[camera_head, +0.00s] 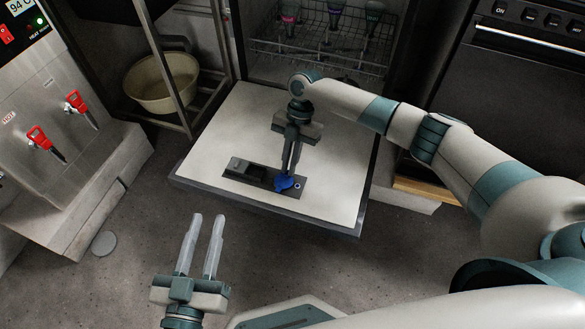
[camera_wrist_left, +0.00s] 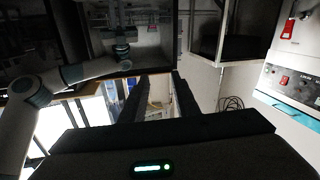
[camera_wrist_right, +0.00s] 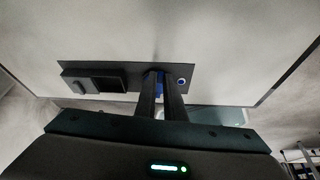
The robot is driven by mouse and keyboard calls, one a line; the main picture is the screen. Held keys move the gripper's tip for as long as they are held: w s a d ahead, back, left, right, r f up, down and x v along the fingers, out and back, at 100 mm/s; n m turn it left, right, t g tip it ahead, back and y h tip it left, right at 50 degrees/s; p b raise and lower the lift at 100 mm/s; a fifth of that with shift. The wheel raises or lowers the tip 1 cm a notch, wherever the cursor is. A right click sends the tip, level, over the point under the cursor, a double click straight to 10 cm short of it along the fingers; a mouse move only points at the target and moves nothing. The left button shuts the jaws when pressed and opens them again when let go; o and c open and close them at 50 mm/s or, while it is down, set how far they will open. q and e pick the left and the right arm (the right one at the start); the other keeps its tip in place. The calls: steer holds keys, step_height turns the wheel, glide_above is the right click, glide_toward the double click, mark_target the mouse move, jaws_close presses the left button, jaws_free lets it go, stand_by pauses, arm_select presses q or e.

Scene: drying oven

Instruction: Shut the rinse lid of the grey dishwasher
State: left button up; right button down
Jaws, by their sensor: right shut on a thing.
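The dishwasher door (camera_head: 237,122) is folded down flat, its pale inner face up. A dark dispenser panel (camera_head: 262,179) is set in it and also shows in the right wrist view (camera_wrist_right: 70,71). The blue rinse lid (camera_head: 285,184) is at the panel's right part, by a small round blue-white spot (camera_wrist_right: 181,82). My right gripper (camera_head: 288,171) points down and is shut on the blue lid, which shows between its fingers (camera_wrist_right: 160,79). The fingers partly hide the lid, so its exact tilt cannot be told. My left gripper (camera_head: 209,217) is open and empty, in front of the door.
A wire rack (camera_head: 325,45) with several glasses or bottles is inside the dishwasher. A cream basin (camera_head: 162,85) sits on a metal shelf at left. A dispenser with red taps (camera_head: 40,138) is far left. A dark oven (camera_head: 515,100) stands right. Floor in front is clear.

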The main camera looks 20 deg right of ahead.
steer(key=shift+w+a+f+n+b, duration=0.1)
steer(key=shift+w+a+n+b, duration=0.1)
steer(key=shift+a+n+b, duration=0.3)
arm_select(q)
steer(key=shift+s+d+r+t+h, duration=0.1)
steer(key=shift+s+r+t+h, duration=0.15)
steer(key=shift+r+t, duration=0.5)
steer(key=shift+s+d+r+t+h, duration=0.1)
steer(key=shift+s+r+t+h, duration=0.25)
steer(key=shift+r, duration=0.75)
steer(key=shift+s+d+r+t+h, duration=0.15)
steer(key=shift+r+t, duration=0.45)
steer(key=shift+r, duration=0.3)
arm_select(e)
steer(key=shift+w+n+h, duration=0.1)
steer(key=shift+n+h, duration=0.2)
steer(key=shift+n, duration=0.1)
steer(key=c, duration=1.8)
jaws_free()
steer(key=shift+c, duration=0.2)
